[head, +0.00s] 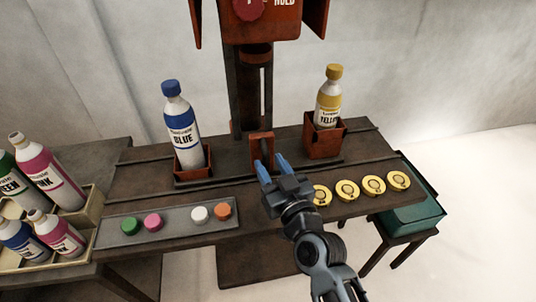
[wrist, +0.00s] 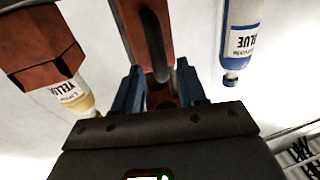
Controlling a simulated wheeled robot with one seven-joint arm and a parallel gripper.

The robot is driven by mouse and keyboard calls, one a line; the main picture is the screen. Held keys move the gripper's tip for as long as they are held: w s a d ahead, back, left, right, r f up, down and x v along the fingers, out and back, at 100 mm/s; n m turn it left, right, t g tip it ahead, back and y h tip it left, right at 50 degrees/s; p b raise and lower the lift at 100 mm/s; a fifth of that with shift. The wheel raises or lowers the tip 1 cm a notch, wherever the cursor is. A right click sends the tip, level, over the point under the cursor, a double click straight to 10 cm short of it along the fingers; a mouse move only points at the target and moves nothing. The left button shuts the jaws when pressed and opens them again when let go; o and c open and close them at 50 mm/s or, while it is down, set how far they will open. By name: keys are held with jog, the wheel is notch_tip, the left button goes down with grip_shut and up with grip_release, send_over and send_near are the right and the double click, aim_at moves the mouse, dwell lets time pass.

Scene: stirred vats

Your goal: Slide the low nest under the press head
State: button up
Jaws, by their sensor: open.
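The low nest (head: 193,175) is a short red-brown holder on the bench's left side, with a blue-capped bottle (head: 183,130) labelled BLUE upright in it. A taller red-brown nest (head: 324,142) at the right holds a yellow-capped bottle (head: 329,100). The red press head (head: 257,53) hangs on a dark column between them, above the bench; neither nest is under it. My gripper (head: 271,160) is open in front of an upright red bracket (head: 262,140) at the column's foot. In the wrist view, my fingers (wrist: 159,70) stand apart, with red-brown parts beyond and between them.
A grey strip (head: 178,220) with several coloured caps lies at the bench's front left. Several yellow discs (head: 347,190) line the front right. A crate of bottles (head: 90,212) stands at the left and a teal box (head: 412,215) at the right. Rails run along the bench.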

aim_at(267, 161)
jog(key=shift+x, duration=1.65)
grip_shut()
